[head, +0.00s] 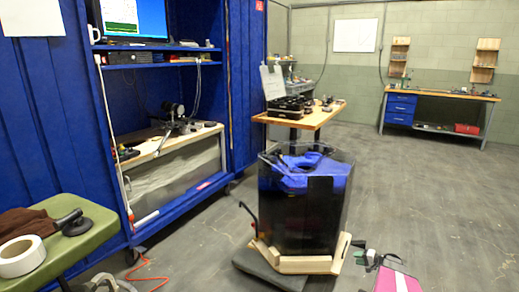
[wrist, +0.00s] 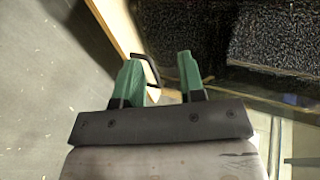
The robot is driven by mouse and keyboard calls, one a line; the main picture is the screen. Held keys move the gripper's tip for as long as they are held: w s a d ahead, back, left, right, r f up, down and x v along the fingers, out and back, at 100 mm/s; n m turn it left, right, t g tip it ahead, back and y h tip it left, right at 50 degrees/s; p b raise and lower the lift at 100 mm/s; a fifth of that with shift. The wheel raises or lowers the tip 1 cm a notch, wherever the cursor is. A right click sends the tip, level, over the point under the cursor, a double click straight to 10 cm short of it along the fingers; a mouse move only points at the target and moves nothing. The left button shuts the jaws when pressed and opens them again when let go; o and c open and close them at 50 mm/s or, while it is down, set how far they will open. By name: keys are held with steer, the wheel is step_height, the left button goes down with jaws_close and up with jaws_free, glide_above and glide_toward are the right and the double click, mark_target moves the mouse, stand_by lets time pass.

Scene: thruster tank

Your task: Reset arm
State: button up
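My gripper (wrist: 158,62) shows in the wrist view with its two green fingers apart and nothing held between them. In the head view, my gripper (head: 364,255) is small at the lower right, beside the right corner of the tank's wooden base. The dark clear-walled tank (head: 305,215) stands on a low base with a pale wooden frame (head: 300,264); blue material shows at its top. In the wrist view a thin dark bracket (wrist: 148,68) lies just beyond the left finger; I cannot tell whether they touch. Black rough blocks (wrist: 278,35) show to the right.
A blue cabinet (head: 45,120) with a workbench and monitor stands at the left. A green padded table (head: 60,240) with a tape roll (head: 22,256) is at the lower left. A wooden table (head: 318,117) stands behind the tank. The grey floor (head: 430,180) to the right is open.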

steer(key=s+a+r+n+g+h, duration=0.1)
steer(key=s+a+r+g, duration=0.15)
steer(key=a+r, duration=0.4)
steer(key=s+a+r+n+g+h, duration=0.1)
steer(key=s+a+r+n+g, duration=0.2)
steer(key=a, duration=0.6)
steer(key=s+a+r+g+h, duration=0.1)
steer(key=s+a+r, duration=0.3)
steer(key=a, duration=0.4)
steer(key=s+a+r+n+g+h, duration=0.1)
steer(key=s+a+r+n+h, duration=0.2)
steer(key=s+a+r+h, duration=0.4)
steer(key=s+a+r, duration=0.4)
steer(key=s+r, duration=0.2)
steer(key=s, duration=0.1)
steer(key=shift+r+g, duration=0.35)
steer(key=shift+r, duration=0.05)
